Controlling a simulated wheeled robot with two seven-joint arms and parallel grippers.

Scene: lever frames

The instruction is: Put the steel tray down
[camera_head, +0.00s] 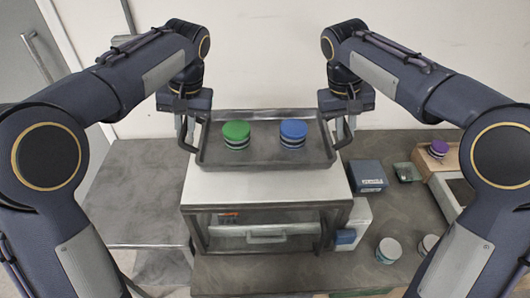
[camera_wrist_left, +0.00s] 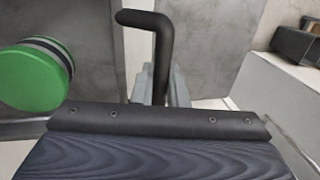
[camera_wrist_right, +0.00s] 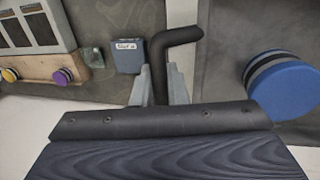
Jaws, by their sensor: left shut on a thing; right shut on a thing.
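The steel tray (camera_head: 265,157) is dark grey, rimmed and roughly level. It carries a green round container (camera_head: 236,134) on the left and a blue round container (camera_head: 292,133) on the right, both upright. My left gripper (camera_head: 186,128) is shut on the tray's left black handle (camera_wrist_left: 150,20). My right gripper (camera_head: 344,126) is shut on its right black handle (camera_wrist_right: 180,37). The tray is over the pale top of a glass-fronted cabinet (camera_head: 262,187). I cannot tell whether its underside touches that top.
A lower grey table (camera_head: 135,200) on the left is bare. On the right counter are a blue box (camera_head: 368,176), a small green container (camera_head: 406,172), a purple-topped piece (camera_head: 438,149) on a wooden stand, and two jars, one pale-lidded (camera_head: 388,250). A wall stands behind.

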